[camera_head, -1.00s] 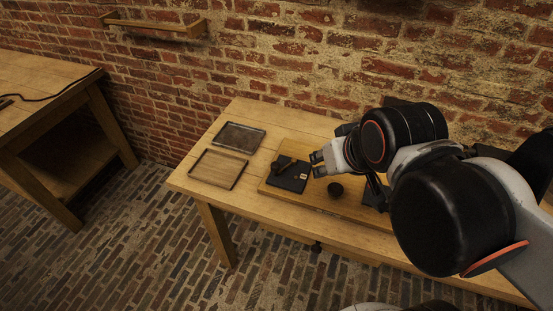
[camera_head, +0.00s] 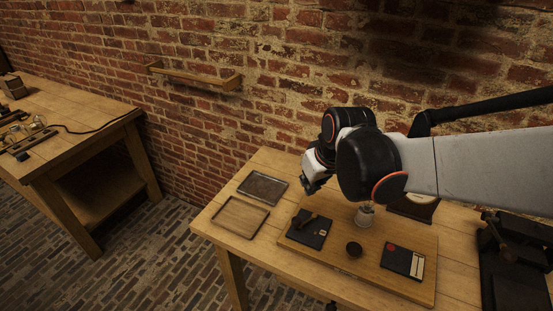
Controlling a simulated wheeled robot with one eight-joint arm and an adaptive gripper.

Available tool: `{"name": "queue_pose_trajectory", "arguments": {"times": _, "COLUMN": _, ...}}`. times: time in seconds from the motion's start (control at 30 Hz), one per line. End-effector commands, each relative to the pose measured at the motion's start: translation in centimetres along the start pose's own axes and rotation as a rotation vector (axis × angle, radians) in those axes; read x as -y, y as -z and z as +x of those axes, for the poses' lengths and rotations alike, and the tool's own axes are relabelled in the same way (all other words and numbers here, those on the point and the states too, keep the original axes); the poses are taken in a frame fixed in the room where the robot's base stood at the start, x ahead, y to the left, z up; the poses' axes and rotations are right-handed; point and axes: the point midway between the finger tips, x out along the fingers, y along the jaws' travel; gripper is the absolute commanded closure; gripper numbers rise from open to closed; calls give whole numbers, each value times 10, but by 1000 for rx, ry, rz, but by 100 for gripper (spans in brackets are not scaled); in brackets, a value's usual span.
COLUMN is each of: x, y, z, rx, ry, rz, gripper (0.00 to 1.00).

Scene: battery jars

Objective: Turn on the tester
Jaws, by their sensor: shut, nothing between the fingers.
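A wooden board (camera_head: 330,262) lies on the table and looks like the tester, though I cannot be sure. At its left is a black plate (camera_head: 314,239) with a small dark lever or block on it. A round dark knob (camera_head: 354,249) sits near the middle. A black plate with a red spot and pale strips (camera_head: 403,262) is at the right. A pale jar (camera_head: 365,217) and a meter-like box with a light face (camera_head: 414,206), partly hidden by my arm, stand behind. My gripper (camera_head: 309,190) is shut and empty, above and behind the left plate, apart from it.
Two shallow trays, one dark (camera_head: 262,187) and one wooden (camera_head: 240,217), lie on the table left of the board. A black device (camera_head: 515,258) stands at the right. Another table (camera_head: 75,135) with small items is at the left. A wall shelf (camera_head: 195,77) is behind.

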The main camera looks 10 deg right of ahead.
Motion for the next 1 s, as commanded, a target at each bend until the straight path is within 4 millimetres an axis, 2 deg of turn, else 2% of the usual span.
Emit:
{"name": "queue_pose_trajectory", "arguments": {"times": 0.2, "x": 5, "y": 25, "z": 33, "rx": 35, "ry": 37, "rz": -67, "gripper": 100}}
{"name": "queue_pose_trajectory", "arguments": {"times": 0.5, "x": 13, "y": 41, "z": 78, "rx": 75, "ry": 81, "rz": -143, "gripper": 100}}
{"name": "queue_pose_trajectory", "arguments": {"times": 0.7, "x": 16, "y": 44, "z": 92, "rx": 85, "ry": 94, "rz": -166, "gripper": 100}}
{"name": "queue_pose_trajectory", "arguments": {"times": 1.0, "x": 16, "y": 44, "z": 94, "rx": 87, "ry": 96, "rz": -169, "gripper": 100}}
